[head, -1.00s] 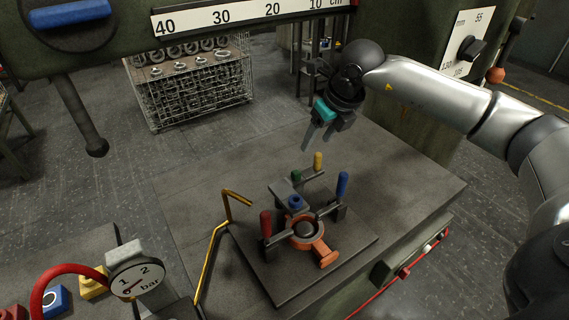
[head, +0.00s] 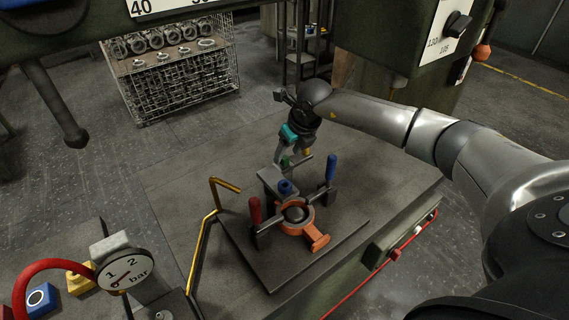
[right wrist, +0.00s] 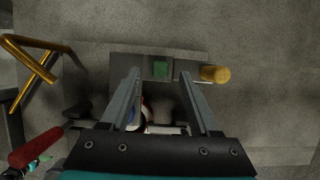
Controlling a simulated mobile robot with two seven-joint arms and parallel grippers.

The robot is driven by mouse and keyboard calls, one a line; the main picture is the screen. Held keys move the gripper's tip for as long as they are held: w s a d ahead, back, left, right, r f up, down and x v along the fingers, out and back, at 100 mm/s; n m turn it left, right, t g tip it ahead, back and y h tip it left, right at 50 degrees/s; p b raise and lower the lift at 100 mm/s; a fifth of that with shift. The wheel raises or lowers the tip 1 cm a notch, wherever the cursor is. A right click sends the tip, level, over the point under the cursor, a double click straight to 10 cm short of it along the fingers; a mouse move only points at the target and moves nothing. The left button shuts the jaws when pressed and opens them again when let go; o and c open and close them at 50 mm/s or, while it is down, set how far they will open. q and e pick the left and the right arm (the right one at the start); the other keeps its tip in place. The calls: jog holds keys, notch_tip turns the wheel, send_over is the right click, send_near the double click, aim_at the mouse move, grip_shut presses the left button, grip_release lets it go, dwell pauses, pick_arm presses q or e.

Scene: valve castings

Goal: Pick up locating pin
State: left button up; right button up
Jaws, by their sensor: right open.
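The fixture plate (head: 265,262) carries an orange ring-shaped casting (head: 318,240) held between red-handled (head: 255,210) and blue-handled (head: 331,168) clamps. Behind the casting are a blue-topped part (head: 286,187) on a grey block and a green-topped part (head: 285,162). I cannot tell for certain which part is the locating pin. My right gripper (head: 289,158) is open, pointing down over the rear of the fixture. In the right wrist view its fingers (right wrist: 157,76) are apart, with the green top (right wrist: 161,68) between them in the picture. The yellow handle (right wrist: 215,74) is right of them. My left gripper is out of view.
A bent yellow tube (head: 204,240) runs left of the plate. A pressure gauge (head: 124,270) with a red hose (head: 45,262) stands at the lower left. The bench top (head: 390,185) is clear on the right. A wire crate of metal parts (head: 180,95) stands behind.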

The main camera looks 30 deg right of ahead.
jog(key=shift+x, duration=1.05)
grip_shut()
